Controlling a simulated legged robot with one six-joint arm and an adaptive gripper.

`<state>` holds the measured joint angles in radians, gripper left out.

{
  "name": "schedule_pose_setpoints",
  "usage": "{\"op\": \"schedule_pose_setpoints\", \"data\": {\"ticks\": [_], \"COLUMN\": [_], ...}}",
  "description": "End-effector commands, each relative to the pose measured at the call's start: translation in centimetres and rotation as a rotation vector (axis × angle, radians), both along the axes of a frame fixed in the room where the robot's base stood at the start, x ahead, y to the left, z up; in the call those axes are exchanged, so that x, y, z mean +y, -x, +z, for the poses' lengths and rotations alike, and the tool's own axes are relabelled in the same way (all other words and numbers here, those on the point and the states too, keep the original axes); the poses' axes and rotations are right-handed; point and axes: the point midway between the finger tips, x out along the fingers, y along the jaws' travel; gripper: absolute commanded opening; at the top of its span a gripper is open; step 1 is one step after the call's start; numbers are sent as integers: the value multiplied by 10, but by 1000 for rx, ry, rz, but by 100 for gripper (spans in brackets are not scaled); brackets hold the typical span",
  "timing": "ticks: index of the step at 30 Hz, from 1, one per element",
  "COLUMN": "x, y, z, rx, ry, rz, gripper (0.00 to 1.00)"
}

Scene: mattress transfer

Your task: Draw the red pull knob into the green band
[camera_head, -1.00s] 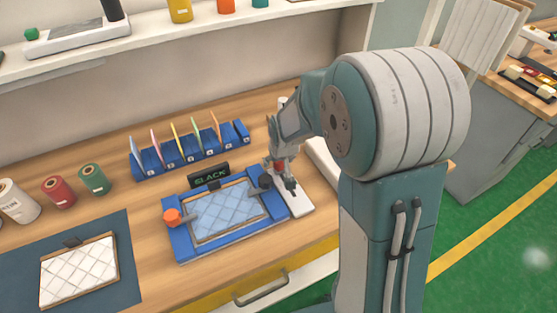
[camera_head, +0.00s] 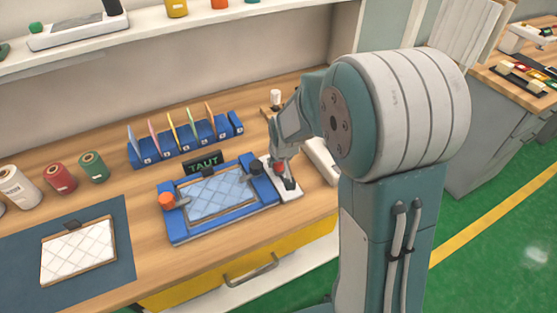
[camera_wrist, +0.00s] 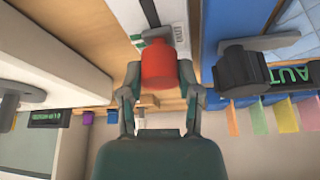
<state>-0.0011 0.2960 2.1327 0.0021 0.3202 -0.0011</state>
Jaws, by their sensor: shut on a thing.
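The red pull knob (camera_wrist: 158,62) sits between the two fingers of my gripper (camera_wrist: 159,80) in the wrist view. The fingers are closed around its sides. In the head view, my gripper (camera_head: 284,174) is over the white strip (camera_head: 291,191) at the right side of the blue frame (camera_head: 180,236), and a bit of the red knob (camera_head: 278,168) shows. A sign (camera_head: 203,163) behind the frame reads TAUT in green letters. Light blue quilted cloth (camera_head: 220,195) lies in the frame.
A black knob (camera_head: 256,167) and an orange knob (camera_head: 166,200) stand on the frame's sides. A blue rack (camera_head: 187,148) of coloured cards is behind it. Thread spools (camera_head: 93,167) and a white quilted sample (camera_head: 78,252) are at left. A white box (camera_head: 322,160) stands close right.

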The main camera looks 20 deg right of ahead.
Motion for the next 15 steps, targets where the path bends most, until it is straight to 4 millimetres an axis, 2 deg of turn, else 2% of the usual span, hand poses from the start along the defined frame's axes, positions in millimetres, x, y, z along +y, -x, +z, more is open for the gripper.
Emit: {"op": "schedule_pose_setpoints", "data": {"ticks": [7, 8, 9, 10, 15], "x": [-1, -1, -1, -1, -1], "y": [1, 1, 1, 1, 0], "z": [-2, -2, -2, -1, -1], "rx": [5, 5, 5, 4, 2], "ry": [1, 1, 1, 1, 1], "rz": [0, 0, 0, 0, 0], "gripper": [0, 53, 71, 79, 79]}}
